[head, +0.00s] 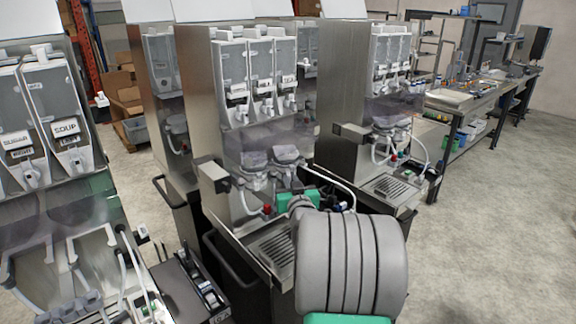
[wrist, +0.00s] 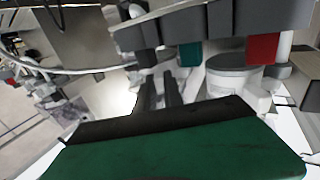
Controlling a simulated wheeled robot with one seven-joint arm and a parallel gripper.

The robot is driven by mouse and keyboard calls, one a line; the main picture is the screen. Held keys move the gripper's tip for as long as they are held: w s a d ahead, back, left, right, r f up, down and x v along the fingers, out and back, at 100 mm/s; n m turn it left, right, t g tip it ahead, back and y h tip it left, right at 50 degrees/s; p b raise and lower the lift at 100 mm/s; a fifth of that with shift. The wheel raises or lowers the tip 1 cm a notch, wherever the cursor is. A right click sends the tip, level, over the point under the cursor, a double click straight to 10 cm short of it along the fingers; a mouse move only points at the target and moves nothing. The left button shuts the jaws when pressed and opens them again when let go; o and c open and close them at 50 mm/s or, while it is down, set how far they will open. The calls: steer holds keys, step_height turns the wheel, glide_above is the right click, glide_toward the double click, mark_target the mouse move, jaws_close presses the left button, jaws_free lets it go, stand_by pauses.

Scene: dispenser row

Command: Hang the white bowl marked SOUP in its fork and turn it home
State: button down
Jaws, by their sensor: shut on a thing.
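My gripper (wrist: 160,80) shows two dark fingers close together in the wrist view, above its green and black body. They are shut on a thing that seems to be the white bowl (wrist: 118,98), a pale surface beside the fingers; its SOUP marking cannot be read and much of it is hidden. A bar with teal, grey and red blocks (wrist: 262,48) is just ahead. A second grey-white bowl (wrist: 230,78) is right of the fingers. In the head view my arm reaches the middle dispenser, and its grey links hide the fingertips.
The middle dispenser (head: 190,100) has several canisters and a drip tray (head: 275,250). The left dispenser bears a canister marked SOUP (head: 68,130) and two empty white forks (head: 75,250). Another dispenser (head: 340,90) stands close right. The floor at far right is clear.

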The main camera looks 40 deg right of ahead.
steer(key=shift+w+a+r+m+h+p, duration=0.3)
steer(key=shift+a+h+p, duration=0.1)
steer(key=shift+p, duration=0.65)
steer(key=shift+f, duration=0.1)
steer(key=c, duration=1.5)
jaws_free()
steer(key=shift+o, duration=0.7)
steer(key=shift+a+f, duration=0.2)
steer(key=shift+f, duration=0.05)
steer(key=v, duration=0.3)
steer(key=shift+s+d+f+b, duration=0.1)
steer(key=shift+s+d+b, duration=0.1)
steer(key=shift+b, duration=0.2)
steer(key=v, duration=0.4)
steer(key=shift+a, duration=0.1)
steer(key=shift+s+g, duration=0.1)
steer(key=shift+g, duration=0.2)
